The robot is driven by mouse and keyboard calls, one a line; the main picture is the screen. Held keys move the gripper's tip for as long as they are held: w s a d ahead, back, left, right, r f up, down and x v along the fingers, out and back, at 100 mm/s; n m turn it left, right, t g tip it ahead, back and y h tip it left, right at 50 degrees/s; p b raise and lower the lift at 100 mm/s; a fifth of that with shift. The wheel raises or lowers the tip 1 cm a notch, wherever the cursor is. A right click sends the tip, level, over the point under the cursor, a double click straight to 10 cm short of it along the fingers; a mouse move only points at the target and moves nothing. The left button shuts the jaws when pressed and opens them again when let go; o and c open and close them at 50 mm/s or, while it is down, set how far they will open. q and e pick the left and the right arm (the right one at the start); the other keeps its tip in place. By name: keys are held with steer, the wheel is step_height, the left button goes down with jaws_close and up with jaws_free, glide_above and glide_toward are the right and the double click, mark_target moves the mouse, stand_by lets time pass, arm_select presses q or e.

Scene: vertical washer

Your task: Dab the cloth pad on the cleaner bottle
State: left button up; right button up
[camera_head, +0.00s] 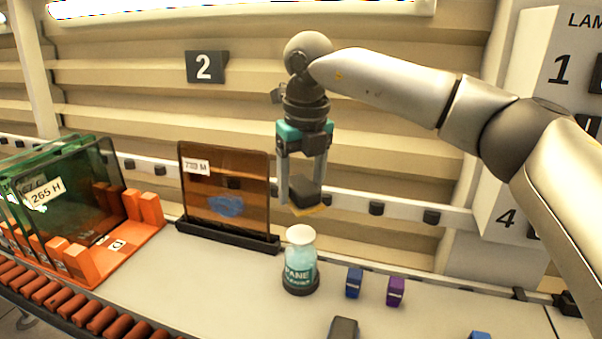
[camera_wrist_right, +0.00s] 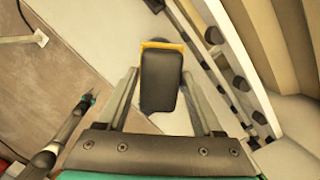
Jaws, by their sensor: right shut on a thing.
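The cleaner bottle (camera_head: 300,262) stands upright on the white bench in the head view, with teal liquid, a white top and a dark base. My right gripper (camera_head: 304,196) hangs pointing down above the bottle, apart from it. It is shut on the cloth pad (camera_head: 307,194), a dark block with a yellow-orange underside. In the right wrist view the pad (camera_wrist_right: 162,80) sits between the fingers of my right gripper (camera_wrist_right: 162,92), and its yellow edge shows at the far end. The bottle cannot be made out in the wrist view.
A brown glass pane (camera_head: 240,185) with a blue smudge stands in a dark holder left of the bottle. Green panes (camera_head: 75,190) stand in an orange rack (camera_head: 150,210) at the left. A blue block (camera_head: 354,283), a purple block (camera_head: 396,291) and a dark block (camera_head: 343,329) sit right of the bottle.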

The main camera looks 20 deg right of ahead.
mark_target(301, 232)
steer(key=shift+s+f+b, duration=0.1)
steer(key=shift+f+b, duration=0.4)
steer(key=shift+f, duration=0.2)
steer(key=shift+s+f, duration=0.1)
steer(key=shift+f, duration=0.25)
step_height(301, 232, down, 3)
steer(key=b, duration=0.2)
steer(key=shift+f+b, duration=0.2)
steer(key=shift+b, duration=0.2)
steer(key=shift+f, duration=0.3)
arm_select(q)
steer(key=s+f, duration=0.2)
steer(key=f, duration=0.1)
steer(key=s+f, duration=0.1)
steer(key=shift+a+f, duration=0.15)
steer(key=shift+a, duration=0.1)
steer(key=shift+s+g, duration=0.3)
steer(key=shift+s, duration=0.1)
steer(key=shift+f+b, duration=0.8)
steer(key=shift+b, duration=0.1)
arm_select(e)
steer(key=shift+f, duration=1.05)
steer(key=shift+r, duration=0.1)
